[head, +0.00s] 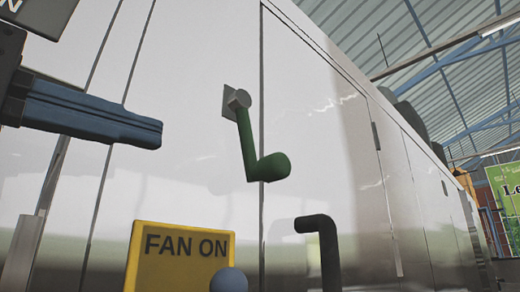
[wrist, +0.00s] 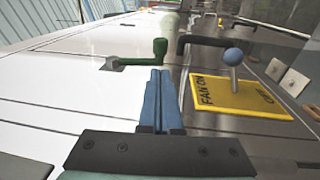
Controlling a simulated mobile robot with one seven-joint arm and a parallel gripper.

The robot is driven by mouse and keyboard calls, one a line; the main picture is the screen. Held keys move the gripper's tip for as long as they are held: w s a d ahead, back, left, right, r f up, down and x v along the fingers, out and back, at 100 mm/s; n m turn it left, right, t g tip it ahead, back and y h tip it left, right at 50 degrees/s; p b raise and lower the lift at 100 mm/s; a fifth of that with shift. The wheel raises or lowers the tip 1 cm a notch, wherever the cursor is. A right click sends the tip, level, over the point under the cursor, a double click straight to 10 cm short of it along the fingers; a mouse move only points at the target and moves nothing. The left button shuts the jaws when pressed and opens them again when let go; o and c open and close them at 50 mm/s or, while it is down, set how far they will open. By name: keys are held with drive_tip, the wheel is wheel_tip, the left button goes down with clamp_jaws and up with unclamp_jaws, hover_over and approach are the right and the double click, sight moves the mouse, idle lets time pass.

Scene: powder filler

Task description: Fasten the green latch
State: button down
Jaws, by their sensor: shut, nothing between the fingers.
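The green latch (head: 248,145) is a lever on a grey round pivot on the metal cabinet door. In the head view its arm slants down and slightly right, and its thick knob end lies over the door seam. The latch also shows in the wrist view (wrist: 138,61), with its knob just beyond my fingertips. My gripper (head: 160,133) has blue fingers, pressed together and empty. In the head view it is left of the latch with a visible gap. In the wrist view my gripper (wrist: 160,72) points toward the knob; I cannot tell whether they touch.
A black bent handle (head: 322,240) stands out below and right of the latch. A yellow FAN ON panel (head: 175,262) with a blue ball-tipped lever (head: 229,280) is below. The cabinet face (head: 340,150) right of the latch is mostly clear.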

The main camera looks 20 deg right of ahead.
sight(268, 166)
drive_tip(key=shift+w+d, duration=0.1)
drive_tip(key=shift+d, duration=0.05)
drive_tip(key=p+x, duration=0.5)
drive_tip(key=x, duration=0.8)
drive_tip(key=shift+d+r+p, duration=0.1)
drive_tip(key=shift+d+p, duration=0.1)
drive_tip(key=shift+p, duration=0.2)
drive_tip(key=shift+w+d, duration=0.1)
drive_tip(key=shift+d, duration=0.15)
drive_tip(key=shift+f, duration=0.2)
